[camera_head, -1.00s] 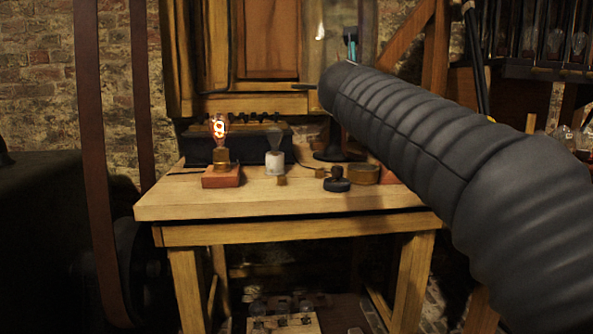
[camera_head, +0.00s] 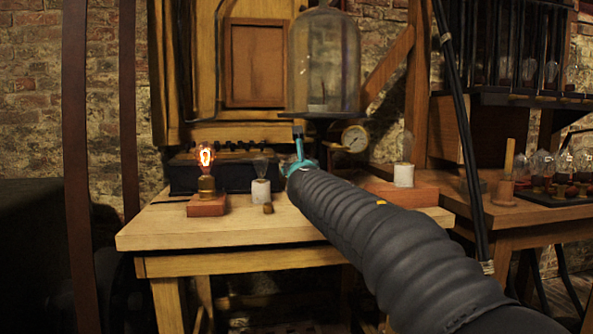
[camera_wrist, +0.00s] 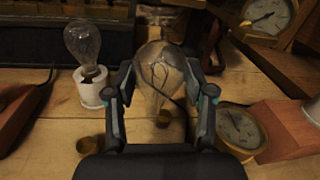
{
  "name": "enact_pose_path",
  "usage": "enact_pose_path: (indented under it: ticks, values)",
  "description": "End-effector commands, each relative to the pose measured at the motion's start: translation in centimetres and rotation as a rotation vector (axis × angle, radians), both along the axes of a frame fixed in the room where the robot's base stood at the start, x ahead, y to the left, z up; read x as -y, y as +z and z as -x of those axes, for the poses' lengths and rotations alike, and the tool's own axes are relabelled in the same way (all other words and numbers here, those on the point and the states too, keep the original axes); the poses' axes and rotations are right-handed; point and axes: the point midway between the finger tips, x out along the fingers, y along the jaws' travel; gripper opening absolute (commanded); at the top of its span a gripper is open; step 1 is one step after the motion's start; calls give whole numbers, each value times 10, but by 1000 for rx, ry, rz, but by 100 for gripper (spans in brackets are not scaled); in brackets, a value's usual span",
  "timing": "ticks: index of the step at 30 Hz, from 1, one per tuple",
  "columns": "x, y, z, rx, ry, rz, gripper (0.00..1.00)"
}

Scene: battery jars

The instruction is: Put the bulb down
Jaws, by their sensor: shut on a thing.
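My gripper (camera_wrist: 160,82) is shut on a clear glass bulb (camera_wrist: 158,70) in the wrist view. The bulb is between the two fingers, above the wooden table (camera_wrist: 50,135); I cannot tell whether it touches anything. In the head view, the teal end of my gripper (camera_head: 300,158) is over the back of the table, and the held bulb is hidden there. Left of it, another clear bulb stands in a white holder (camera_wrist: 90,88). A lit bulb (camera_head: 205,157) stands on a red block (camera_head: 207,206).
A glass bell jar (camera_head: 325,60) stands on a dark plate behind the gripper. A gauge (camera_wrist: 242,128) lies right of the gripper. A red block (camera_head: 424,191) carries a white holder (camera_head: 404,175). The table's front left is clear.

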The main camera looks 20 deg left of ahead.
Motion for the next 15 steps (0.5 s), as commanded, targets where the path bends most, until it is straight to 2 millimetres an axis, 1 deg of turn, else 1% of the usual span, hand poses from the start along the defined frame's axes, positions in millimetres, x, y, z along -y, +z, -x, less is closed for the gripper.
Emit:
enact_pose_path:
  ticks: [1,9,12,15]
  values:
    - [-5,2,-11,-1,-1,2,30]
    - [-25,4,-55,0,-1,1,30]
    - [-31,4,-68,-1,-1,0,30]
    - [-35,3,-76,1,-1,1,30]
